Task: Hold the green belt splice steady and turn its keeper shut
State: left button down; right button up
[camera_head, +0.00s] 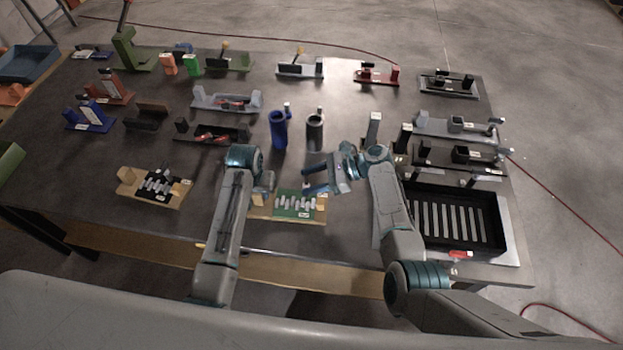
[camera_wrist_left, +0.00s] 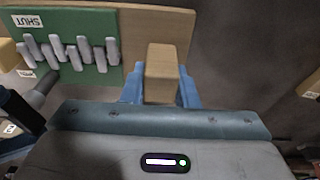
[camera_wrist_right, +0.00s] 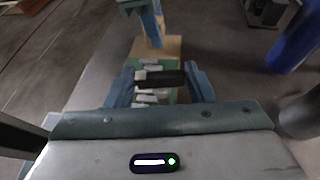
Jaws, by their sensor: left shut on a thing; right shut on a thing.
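The green belt splice (camera_head: 285,212) lies on a wooden base near the table's front edge, with several grey interlocking pieces across it. The left wrist view shows its green plate (camera_wrist_left: 90,22) with a label reading SHUT. My left gripper (camera_head: 264,184) is shut on the wooden block (camera_wrist_left: 162,70) at the base's end. My right gripper (camera_head: 314,180) is over the other side of the splice. In the right wrist view its fingers (camera_wrist_right: 160,86) are shut on a dark bar (camera_wrist_right: 160,78), apparently the keeper, which crosses over the grey pieces. The keeper's pivot is hidden.
A similar black splice (camera_head: 172,198) on wood lies to the left. A blue cylinder (camera_head: 278,130) and a dark cylinder (camera_head: 315,133) stand behind. A black slotted tray (camera_head: 495,215) is at the right. Several fixtures line the back.

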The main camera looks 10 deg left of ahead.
jog(key=shift+s+m+t, duration=0.15)
jog(key=shift+m+t, duration=0.75)
jog(key=shift+t, duration=0.2)
jog(key=o, duration=1)
jog(key=shift+d, duration=0.1)
jog(key=v, duration=1.2)
pick_arm(q)
jog(key=c, duration=1)
grip_release()
jog(key=shift+c, duration=0.2)
